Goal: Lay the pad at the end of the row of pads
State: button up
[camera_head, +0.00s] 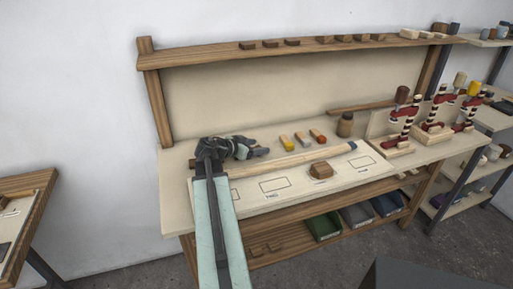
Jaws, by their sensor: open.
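My gripper (262,152) is open above the left part of the bench, pointing right. I see nothing between its jaws. A short row of three small blocks (301,139) lies on the bench to its right, with yellow, pale orange and red parts. A single brown block (320,169) sits on a pale sheet (300,184) with outlined boxes, in front of a long wooden rod. I cannot tell for sure which of these are the pads. More small brown blocks (292,42) stand in spaced groups on the upper shelf.
The rod (310,158) lies across the bench. Red clamps on wooden stands (400,125) fill the right side. Coloured bins (357,215) sit on the lower shelf. The bench's left front corner is clear.

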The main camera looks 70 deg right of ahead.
jog(key=shift+r+p, duration=0.65)
jog(key=shift+r, duration=0.15)
jog(key=p+v, duration=0.4)
jog(key=v, duration=0.7)
jog(key=shift+w+a, duration=0.2)
jog(key=shift+a, duration=0.2)
